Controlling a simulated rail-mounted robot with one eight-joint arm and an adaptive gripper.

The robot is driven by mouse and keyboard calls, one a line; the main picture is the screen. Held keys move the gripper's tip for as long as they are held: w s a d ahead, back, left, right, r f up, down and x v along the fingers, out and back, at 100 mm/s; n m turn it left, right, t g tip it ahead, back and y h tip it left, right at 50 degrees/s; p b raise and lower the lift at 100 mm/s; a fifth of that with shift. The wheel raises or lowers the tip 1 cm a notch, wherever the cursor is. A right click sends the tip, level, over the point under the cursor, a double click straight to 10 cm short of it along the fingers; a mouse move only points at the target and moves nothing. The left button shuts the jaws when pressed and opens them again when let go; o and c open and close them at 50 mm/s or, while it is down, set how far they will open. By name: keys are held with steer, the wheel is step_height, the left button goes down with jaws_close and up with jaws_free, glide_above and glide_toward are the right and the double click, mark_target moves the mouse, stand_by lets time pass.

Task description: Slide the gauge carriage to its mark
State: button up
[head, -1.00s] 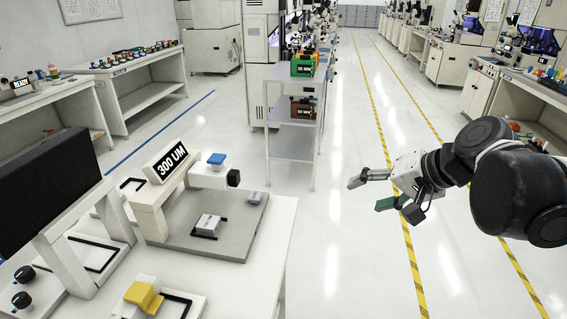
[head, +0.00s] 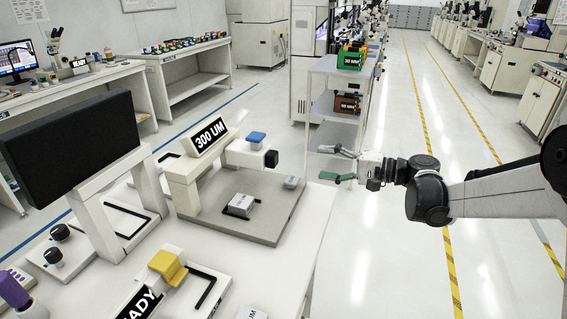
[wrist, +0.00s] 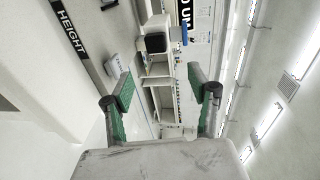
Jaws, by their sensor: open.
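The height gauge (head: 184,181) is a cream stand with a sign (head: 209,136) reading "300 UM". A pale arm at its right carries a blue-topped part (head: 257,136) and a black block (head: 271,158); I cannot tell which part is the carriage, and no mark is clear. The blue part (wrist: 184,35) and black block (wrist: 156,43) also show beyond my fingers in the wrist view. My gripper (head: 326,163) is open and empty, right of the black block and apart from it. Its green-padded fingers show in the wrist view (wrist: 160,84).
The gauge's grey base plate (head: 262,226) holds a silver block (head: 241,205) in a black outline and a small grey block (head: 291,183). A dark monitor (head: 75,145) and a yellow-topped fixture (head: 167,267) stand left. A shelf cart (head: 333,130) is behind; the right aisle is clear.

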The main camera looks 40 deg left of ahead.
mark_target(277, 160)
steer(key=shift+g+y, duration=0.6)
steer(key=shift+g, duration=0.1)
steer(key=f+x, duration=0.1)
steer(key=x, duration=0.4)
steer(key=f+b+x, duration=0.1)
steer(key=x, duration=0.4)
steer(key=w+x, duration=0.1)
steer(key=x, duration=0.5)
steer(key=shift+a+f+b, duration=0.15)
steer(key=shift+f+b, duration=0.2)
steer(key=shift+f, duration=0.05)
steer(key=shift+c, duration=0.3)
